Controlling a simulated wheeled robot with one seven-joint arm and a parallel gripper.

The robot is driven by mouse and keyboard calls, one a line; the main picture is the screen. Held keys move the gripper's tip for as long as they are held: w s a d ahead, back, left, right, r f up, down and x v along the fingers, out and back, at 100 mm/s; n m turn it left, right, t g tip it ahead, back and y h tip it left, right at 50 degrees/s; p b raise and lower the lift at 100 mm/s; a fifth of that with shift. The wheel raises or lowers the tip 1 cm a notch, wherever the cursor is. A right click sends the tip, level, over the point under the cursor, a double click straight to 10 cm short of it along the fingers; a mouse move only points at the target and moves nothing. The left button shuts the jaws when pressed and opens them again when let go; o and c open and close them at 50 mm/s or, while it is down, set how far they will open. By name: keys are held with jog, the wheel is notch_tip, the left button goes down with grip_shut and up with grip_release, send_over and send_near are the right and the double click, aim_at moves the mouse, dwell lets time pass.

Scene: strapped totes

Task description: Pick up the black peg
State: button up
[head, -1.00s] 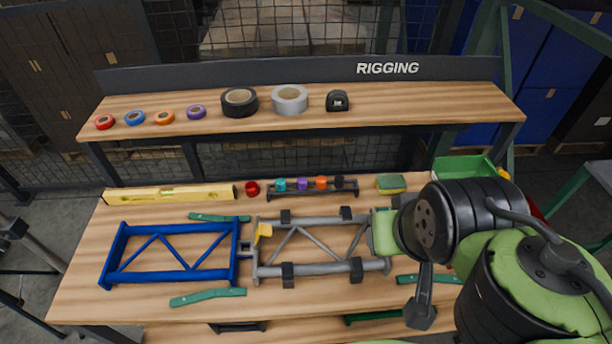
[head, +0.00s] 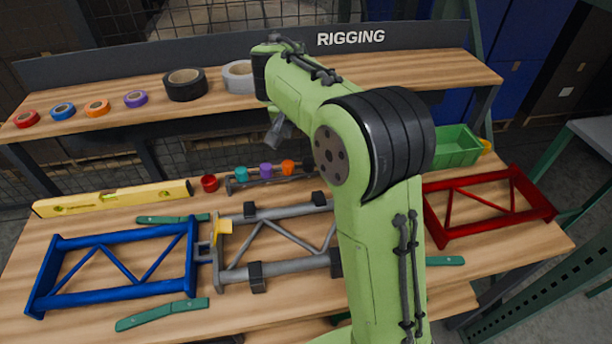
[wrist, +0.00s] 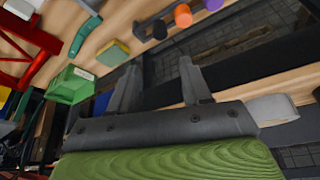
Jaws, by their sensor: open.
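The black peg (wrist: 158,29) shows in the wrist view beside the orange peg (wrist: 183,15), on a dark rack. The rack (head: 243,185) there shows teal, purple and orange pegs. My gripper (wrist: 160,78) is open, and nothing is between its fingers. In the wrist view the black peg appears beyond the fingertips, apart from them. In the head view, part of my gripper (head: 277,132) shows above the rack, near the shelf's front edge.
The upper shelf holds tape rolls, including a black one (head: 185,84) and a silver one (head: 238,76). A sponge (wrist: 112,53) and green bin (wrist: 71,85) lie near the rack. Blue (head: 120,262), grey (head: 285,268) and red (head: 490,205) frames and a yellow level (head: 112,198) occupy the bench.

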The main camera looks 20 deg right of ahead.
jog(key=b+x, duration=0.5)
jog(key=x, duration=1.2)
jog(key=shift+w+d, duration=0.2)
jog(key=shift+w, duration=0.05)
jog(key=shift+r, duration=0.15)
grip_shut()
notch_tip(320, 180, up, 15)
jog(key=p, duration=0.9)
